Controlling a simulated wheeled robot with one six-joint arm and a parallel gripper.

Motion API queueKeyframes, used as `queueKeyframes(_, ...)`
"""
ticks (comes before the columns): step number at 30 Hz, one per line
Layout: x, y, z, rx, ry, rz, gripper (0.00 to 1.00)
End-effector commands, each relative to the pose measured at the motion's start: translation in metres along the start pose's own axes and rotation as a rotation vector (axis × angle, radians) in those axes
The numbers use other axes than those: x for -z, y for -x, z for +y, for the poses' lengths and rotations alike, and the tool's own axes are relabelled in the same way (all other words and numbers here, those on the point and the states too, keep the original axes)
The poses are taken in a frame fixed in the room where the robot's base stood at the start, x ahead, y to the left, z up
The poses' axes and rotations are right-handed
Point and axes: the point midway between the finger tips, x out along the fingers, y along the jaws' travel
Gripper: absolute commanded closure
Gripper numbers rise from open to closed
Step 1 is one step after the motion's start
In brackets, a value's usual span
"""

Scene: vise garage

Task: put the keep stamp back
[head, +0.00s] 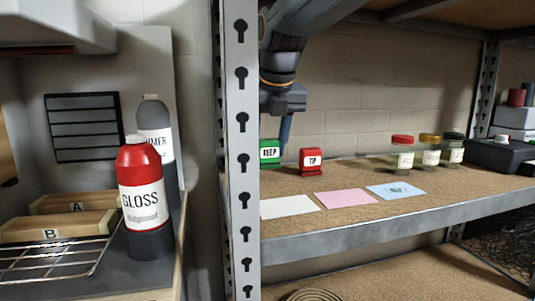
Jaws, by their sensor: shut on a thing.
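The green KEEP stamp (270,151) is at the left end of the shelf board (370,178), with its left edge against the line of the metal post. My gripper (285,133) reaches down from above and is shut on the KEEP stamp. One finger shows along its right side; the other is hidden. I cannot tell whether the stamp touches the board or hangs just above it. The red TIP stamp (311,161) stands upright just to the right, apart from the KEEP stamp.
White (289,207), pink (346,198) and blue (396,190) cards lie along the shelf front; the blue one bears a mark. Several lidded jars (402,153) stand farther right. The perforated post (242,150) hides the shelf's left end. A GLOSS bottle (141,195) stands left.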

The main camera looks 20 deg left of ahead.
Motion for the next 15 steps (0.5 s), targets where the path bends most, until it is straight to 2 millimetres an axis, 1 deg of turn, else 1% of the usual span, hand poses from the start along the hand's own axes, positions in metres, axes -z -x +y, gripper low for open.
queueKeyframes(6,0.01,-0.019,0.0,0.001,0.0,0.003,0.74)
queueKeyframes(15,0.011,-0.024,0.0,0.0,0.001,0.0,0.74)
